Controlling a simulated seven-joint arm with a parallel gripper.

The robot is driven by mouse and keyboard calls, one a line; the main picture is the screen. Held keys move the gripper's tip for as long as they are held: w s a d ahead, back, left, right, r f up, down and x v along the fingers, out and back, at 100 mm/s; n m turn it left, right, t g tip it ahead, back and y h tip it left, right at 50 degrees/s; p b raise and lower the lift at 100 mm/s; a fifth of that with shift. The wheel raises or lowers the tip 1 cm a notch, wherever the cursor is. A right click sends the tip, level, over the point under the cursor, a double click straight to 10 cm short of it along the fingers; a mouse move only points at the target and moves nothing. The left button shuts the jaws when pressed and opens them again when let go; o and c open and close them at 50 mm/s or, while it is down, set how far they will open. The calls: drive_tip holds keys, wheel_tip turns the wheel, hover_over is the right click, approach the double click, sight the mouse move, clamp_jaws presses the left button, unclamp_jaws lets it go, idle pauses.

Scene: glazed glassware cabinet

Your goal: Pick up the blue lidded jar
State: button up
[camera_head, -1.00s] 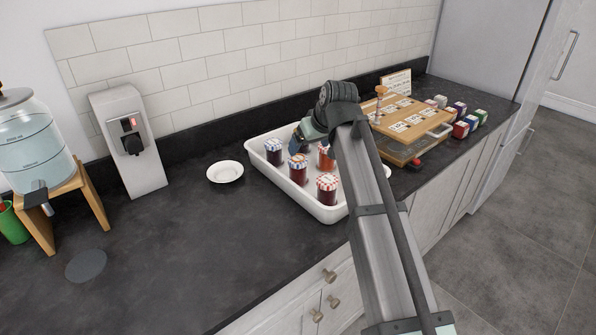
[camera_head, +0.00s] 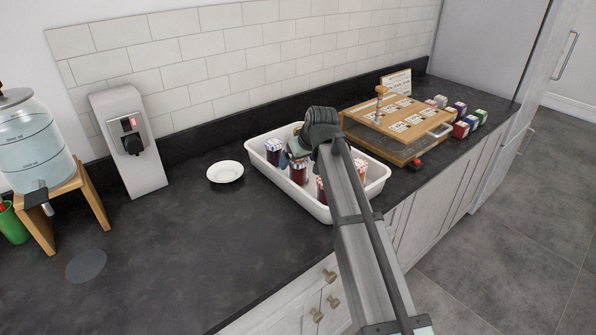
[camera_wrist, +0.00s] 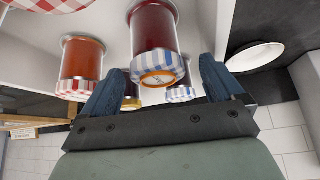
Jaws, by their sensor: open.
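A jar of dark red jam with a blue-and-white checked lid (camera_head: 299,174) stands in the white tray (camera_head: 262,168). In the wrist view this jar (camera_wrist: 152,28) shows with its lid towards my fingers. A second blue-lidded jar (camera_head: 273,152) stands behind it to the left; a smaller blue-checked lid, seemingly its own, shows in the wrist view (camera_wrist: 180,94). My gripper (camera_wrist: 160,88) is open, its two blue fingers on either side of the near lid in the picture. I cannot tell whether they touch it. In the head view my arm partly hides the gripper and tray.
An orange jar with a red-checked lid (camera_wrist: 82,58) stands beside the blue-lidded one. Another red-checked jar (camera_head: 322,190) is partly behind my arm. A white saucer (camera_head: 225,172) lies left of the tray. A wooden-topped case (camera_head: 405,120) stands right. The counter's left front is clear.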

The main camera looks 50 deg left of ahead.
drive_tip(key=x, duration=0.4)
drive_tip(key=shift+w+f, duration=0.1)
drive_tip(key=shift+w, duration=0.05)
drive_tip(key=c, duration=1.2)
drive_tip(key=shift+c, duration=0.6)
